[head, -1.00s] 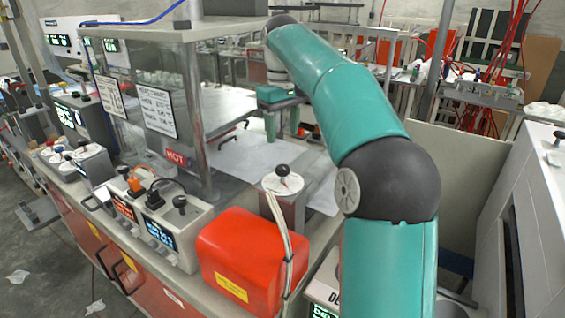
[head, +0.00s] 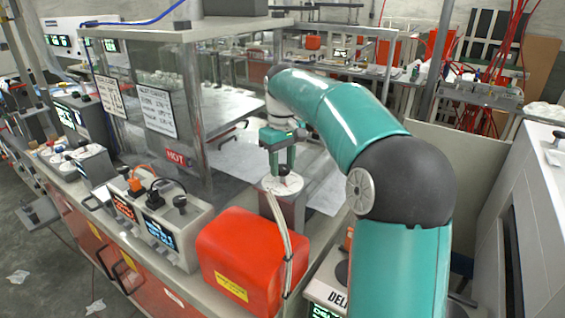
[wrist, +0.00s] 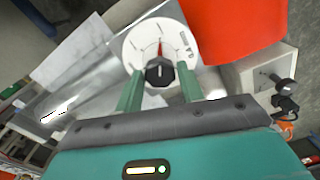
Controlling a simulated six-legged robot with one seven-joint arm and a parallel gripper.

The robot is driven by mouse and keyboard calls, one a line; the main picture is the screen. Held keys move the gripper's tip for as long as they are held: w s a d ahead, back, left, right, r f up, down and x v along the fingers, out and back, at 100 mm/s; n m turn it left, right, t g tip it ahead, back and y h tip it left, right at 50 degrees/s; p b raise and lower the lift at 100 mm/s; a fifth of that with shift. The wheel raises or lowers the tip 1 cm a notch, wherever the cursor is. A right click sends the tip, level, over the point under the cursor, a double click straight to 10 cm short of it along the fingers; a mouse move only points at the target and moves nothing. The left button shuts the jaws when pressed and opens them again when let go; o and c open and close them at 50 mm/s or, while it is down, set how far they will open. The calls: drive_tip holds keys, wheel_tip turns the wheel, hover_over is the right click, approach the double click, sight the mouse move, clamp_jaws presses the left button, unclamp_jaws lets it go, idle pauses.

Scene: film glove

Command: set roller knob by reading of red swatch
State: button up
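A knob (wrist: 159,71) with a black grip and a red pointer sits on a round white dial (wrist: 178,36) with tick marks. In the head view the dial (head: 281,184) tops a grey post beside the red container. My gripper (wrist: 160,95) is open over the dial, its two green fingers apart on either side of the knob. The fingers do not appear to close on it. In the head view my gripper (head: 279,163) points down at the dial and partly hides the knob. I cannot make out a red swatch for certain.
A large red container (head: 240,258) with a yellow label stands just in front of the dial post. A grey box with displays and black knobs (head: 172,232) is at its left. A glass-walled enclosure with a printed chart (head: 159,105) stands behind.

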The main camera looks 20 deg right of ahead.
drive_tip(key=c, duration=0.5)
drive_tip(key=shift+m, duration=0.4)
drive_tip(key=m, duration=0.5)
drive_tip(key=shift+m, duration=0.3)
drive_tip(key=m, duration=0.5)
drive_tip(key=shift+m, duration=0.3)
drive_tip(key=o, duration=1)
drive_tip(key=shift+c, duration=0.2)
